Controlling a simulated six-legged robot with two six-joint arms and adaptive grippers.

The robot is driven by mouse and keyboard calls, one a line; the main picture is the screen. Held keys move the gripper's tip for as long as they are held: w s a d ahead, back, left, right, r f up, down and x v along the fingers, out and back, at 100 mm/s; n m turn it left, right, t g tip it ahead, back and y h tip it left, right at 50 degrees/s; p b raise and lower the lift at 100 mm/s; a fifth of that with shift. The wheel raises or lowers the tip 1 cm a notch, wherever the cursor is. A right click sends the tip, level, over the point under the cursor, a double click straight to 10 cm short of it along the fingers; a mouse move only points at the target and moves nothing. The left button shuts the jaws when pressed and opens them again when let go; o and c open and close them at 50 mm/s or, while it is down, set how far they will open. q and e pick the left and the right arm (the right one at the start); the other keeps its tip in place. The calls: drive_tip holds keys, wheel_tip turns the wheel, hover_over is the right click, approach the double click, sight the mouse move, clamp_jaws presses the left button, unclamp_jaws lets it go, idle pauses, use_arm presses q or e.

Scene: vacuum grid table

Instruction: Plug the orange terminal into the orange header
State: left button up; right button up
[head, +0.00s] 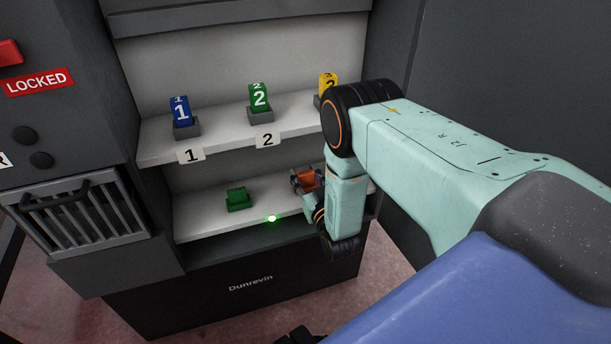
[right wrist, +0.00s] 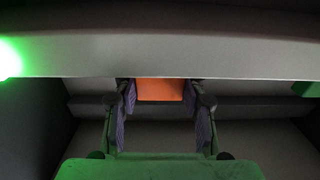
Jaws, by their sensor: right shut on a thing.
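The orange terminal (head: 309,179) is at the right part of the lower shelf, held in my right gripper (head: 304,187). In the right wrist view the orange block (right wrist: 160,90) sits between both fingers of my right gripper (right wrist: 165,97), which is shut on it. A shelf edge hides part of the block there. No separate orange header can be made out; the fingers and arm cover that spot. My left gripper is not in view.
A green connector block (head: 238,199) stands left on the lower shelf (head: 195,222). The upper shelf (head: 222,126) above holds blue 1 (head: 181,112), green 2 (head: 259,98) and a partly hidden yellow block (head: 327,82). A green light (head: 272,218) glows at the lower shelf's front.

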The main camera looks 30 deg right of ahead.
drive_tip(key=shift+f, duration=0.2)
drive_tip(key=o, duration=1.1)
drive_tip(key=v, duration=1.2)
drive_tip(key=shift+r, duration=0.1)
